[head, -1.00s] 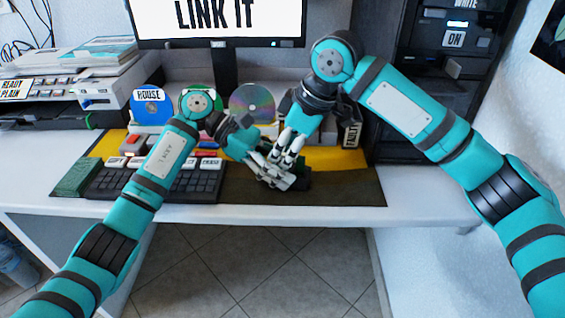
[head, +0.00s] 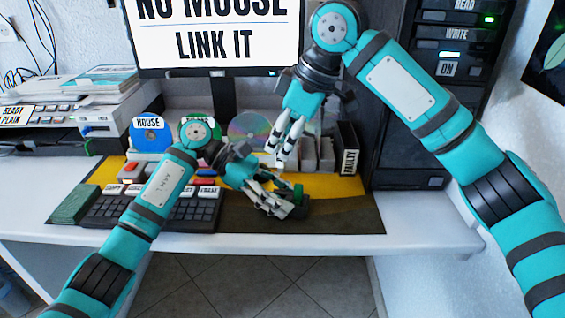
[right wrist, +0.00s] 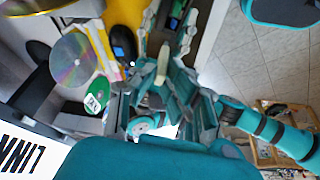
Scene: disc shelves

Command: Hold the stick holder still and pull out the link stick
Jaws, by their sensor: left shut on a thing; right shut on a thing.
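My left gripper (head: 272,203) is low over the dark mat, its pale fingers shut on the dark stick holder (head: 300,208). The holder shows only in part, with a green piece at its top; the fingers hide the rest. My right gripper (head: 283,150) is above and behind it, pointing down, clear of the holder. It is shut on a small pale piece, seemingly the link stick, which shows between the fingers in the right wrist view (right wrist: 162,68). Most of the stick is hidden by the fingers.
A keyboard (head: 150,212) lies left of the left gripper. Discs (head: 249,128) and a black holder marked FAULTY (head: 348,148) stand behind, below the monitor (head: 215,40). A dark tower (head: 410,140) stands at the right. The mat's right part (head: 350,215) is clear.

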